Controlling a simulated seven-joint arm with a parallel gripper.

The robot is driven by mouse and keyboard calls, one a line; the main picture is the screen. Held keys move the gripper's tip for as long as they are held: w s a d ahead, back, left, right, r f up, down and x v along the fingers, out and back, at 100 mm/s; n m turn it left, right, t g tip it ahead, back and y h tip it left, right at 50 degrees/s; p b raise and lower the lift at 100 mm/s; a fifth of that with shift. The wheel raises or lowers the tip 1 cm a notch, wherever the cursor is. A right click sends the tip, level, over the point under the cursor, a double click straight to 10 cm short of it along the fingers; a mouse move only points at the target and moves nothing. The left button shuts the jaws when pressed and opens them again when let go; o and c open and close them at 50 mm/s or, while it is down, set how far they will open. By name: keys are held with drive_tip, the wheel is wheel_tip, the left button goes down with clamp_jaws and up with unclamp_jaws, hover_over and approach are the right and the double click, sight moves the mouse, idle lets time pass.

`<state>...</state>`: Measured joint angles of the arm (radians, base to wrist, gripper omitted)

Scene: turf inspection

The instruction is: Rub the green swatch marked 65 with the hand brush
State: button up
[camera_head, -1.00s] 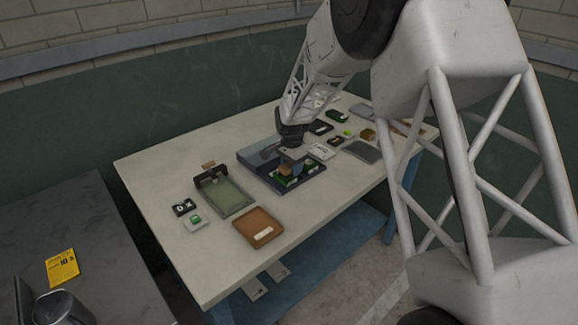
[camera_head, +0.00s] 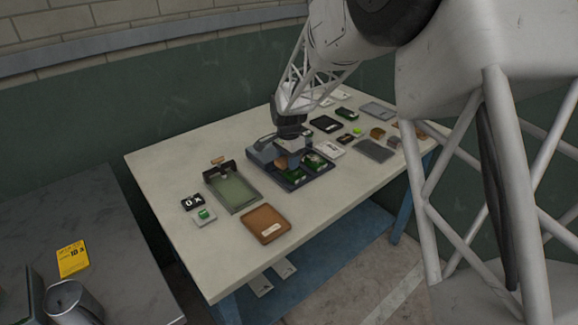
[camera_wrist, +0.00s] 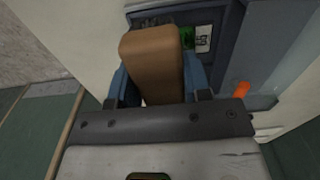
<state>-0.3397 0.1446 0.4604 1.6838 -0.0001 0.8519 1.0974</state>
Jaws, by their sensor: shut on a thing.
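My gripper (camera_head: 284,154) is over the left part of a dark blue tray (camera_head: 293,187) on the table. Its blue fingers (camera_wrist: 158,82) are shut on the tan block-shaped handle of the hand brush (camera_wrist: 150,52). The brush also shows in the head view (camera_head: 281,162), low over the tray. In the wrist view, a green swatch (camera_wrist: 187,37) lies just right of the brush, with a white label whose sideways digits look like 65. Dark bristle-like texture shows beyond the handle; contact with a surface is hidden. More green swatches (camera_head: 314,161) lie in the tray.
A green-bottomed tray (camera_head: 233,190), a brown tray (camera_head: 265,223), a 0 X block (camera_head: 192,202) and a green-button box (camera_head: 205,216) stand to the left. Several small items and a grey plate (camera_head: 374,150) stand to the right. An orange piece (camera_wrist: 242,90) shows in the wrist view.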

drive_tip(key=shift+r, duration=1.9)
drive_tip(key=s+d+f, duration=0.3)
drive_tip(key=s+d, duration=0.5)
drive_tip(key=s, duration=0.1)
drive_tip(key=s+d+f, duration=0.3)
drive_tip(key=s+d, duration=0.5)
drive_tip(key=s, duration=0.1)
drive_tip(key=shift+s+d, duration=0.25)
drive_tip(key=shift+s, duration=0.1)
drive_tip(key=shift+w, duration=0.1)
hover_over(329, 192)
drive_tip(key=shift+f, duration=0.8)
drive_tip(key=shift+f, duration=1.75)
